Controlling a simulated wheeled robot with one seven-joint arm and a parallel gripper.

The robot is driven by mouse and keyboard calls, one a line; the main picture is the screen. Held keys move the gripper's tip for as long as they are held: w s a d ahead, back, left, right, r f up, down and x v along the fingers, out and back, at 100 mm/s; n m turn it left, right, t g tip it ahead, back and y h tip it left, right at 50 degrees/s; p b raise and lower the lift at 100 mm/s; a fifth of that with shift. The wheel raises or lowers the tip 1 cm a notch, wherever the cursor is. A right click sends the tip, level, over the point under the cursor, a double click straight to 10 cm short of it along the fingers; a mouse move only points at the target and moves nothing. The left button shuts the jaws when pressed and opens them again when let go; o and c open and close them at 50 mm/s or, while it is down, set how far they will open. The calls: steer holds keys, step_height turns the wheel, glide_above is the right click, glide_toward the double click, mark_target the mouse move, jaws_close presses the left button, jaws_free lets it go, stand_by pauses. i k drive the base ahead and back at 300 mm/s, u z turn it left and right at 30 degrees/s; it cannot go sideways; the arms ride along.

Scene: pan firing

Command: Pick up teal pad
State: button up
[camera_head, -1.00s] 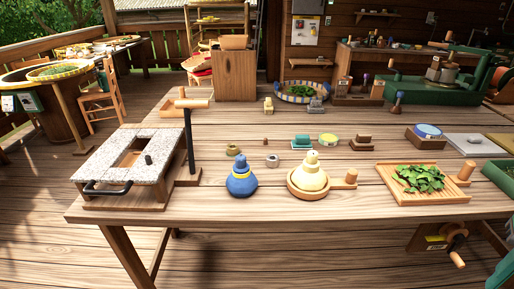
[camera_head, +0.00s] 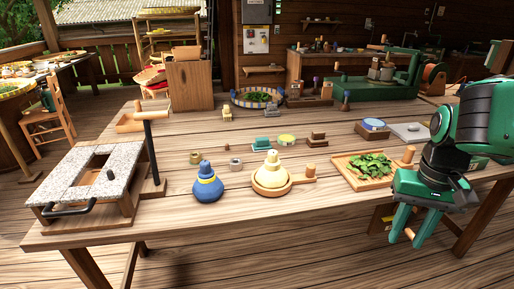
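The teal pad (camera_head: 265,142) is a small block with a pale layer under it. It lies on the wooden table, left of a yellow-green round tin (camera_head: 287,140) and behind the yellow gourd-shaped jar (camera_head: 272,168). My gripper (camera_head: 406,242) is at the right, by the table's front edge, far from the pad. Its two green fingers point down, stand apart and hold nothing that I can see.
A blue jar (camera_head: 207,186) stands front left of the pad, and small pots (camera_head: 235,164) stand nearby. A tray of leaves (camera_head: 345,161) lies between the pad and my arm. A stone-topped frame (camera_head: 70,181) with an upright post is at the left.

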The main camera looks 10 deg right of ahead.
mark_target(262, 143)
steer(key=u, duration=0.05)
steer(key=i, duration=1)
steer(key=z, duration=0.1)
